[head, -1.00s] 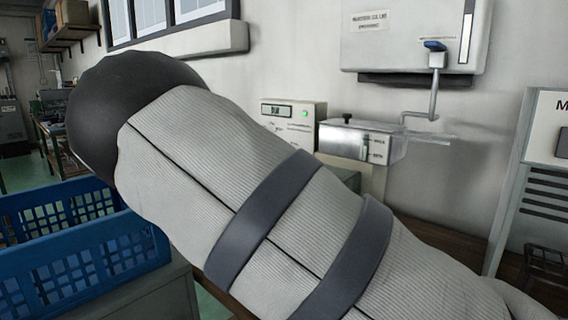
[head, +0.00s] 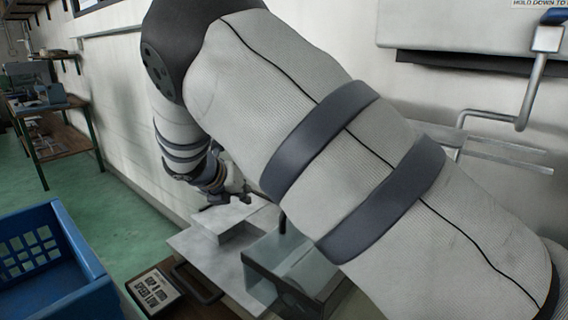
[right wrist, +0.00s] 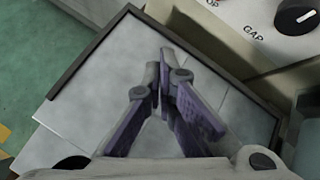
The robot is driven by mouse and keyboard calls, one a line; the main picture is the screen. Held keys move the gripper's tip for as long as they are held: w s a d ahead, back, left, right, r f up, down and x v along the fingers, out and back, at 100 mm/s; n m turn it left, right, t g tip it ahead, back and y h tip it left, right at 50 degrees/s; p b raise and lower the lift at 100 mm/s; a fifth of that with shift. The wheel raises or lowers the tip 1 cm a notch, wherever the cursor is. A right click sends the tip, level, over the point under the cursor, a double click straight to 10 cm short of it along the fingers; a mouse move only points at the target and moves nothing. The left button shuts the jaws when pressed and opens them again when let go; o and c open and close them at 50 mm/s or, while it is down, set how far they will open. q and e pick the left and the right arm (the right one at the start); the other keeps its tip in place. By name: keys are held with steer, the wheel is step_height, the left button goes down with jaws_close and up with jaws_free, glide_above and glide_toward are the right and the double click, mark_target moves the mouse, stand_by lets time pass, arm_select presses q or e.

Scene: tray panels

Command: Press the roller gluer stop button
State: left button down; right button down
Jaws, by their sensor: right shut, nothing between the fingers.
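In the right wrist view, a beige control panel (right wrist: 255,35) shows at the top right. It has a black knob (right wrist: 295,17) marked GAP and a cut-off label ending in "OP" (right wrist: 212,3). No stop button shows clearly in the wrist view. My right gripper (right wrist: 163,58) is shut and empty, above a flat grey metal plate (right wrist: 105,85), with the panel to its right. In the head view, my right gripper (head: 210,203) is small and partly hidden, over a pale machine top. My right arm covers the middle and hides the panel there. My left gripper is out of view.
A blue crate (head: 75,250) stands at the lower left. A small sign (head: 155,289) reading about gap and speed lies beside the machine. A bent metal crank (head: 530,85) and thin rods stick out near the wall at right. Green floor is open at left.

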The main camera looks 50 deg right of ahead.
steer(key=shift+s+a, duration=0.15)
steer(key=shift+s, duration=0.1)
steer(key=d, duration=0.5)
steer(key=w+d, duration=0.1)
steer(key=d, duration=0.2)
steer(key=shift+d, duration=0.45)
stand_by(1.1)
steer(key=shift+d, duration=0.9)
stand_by(0.5)
steer(key=shift+a, duration=0.9)
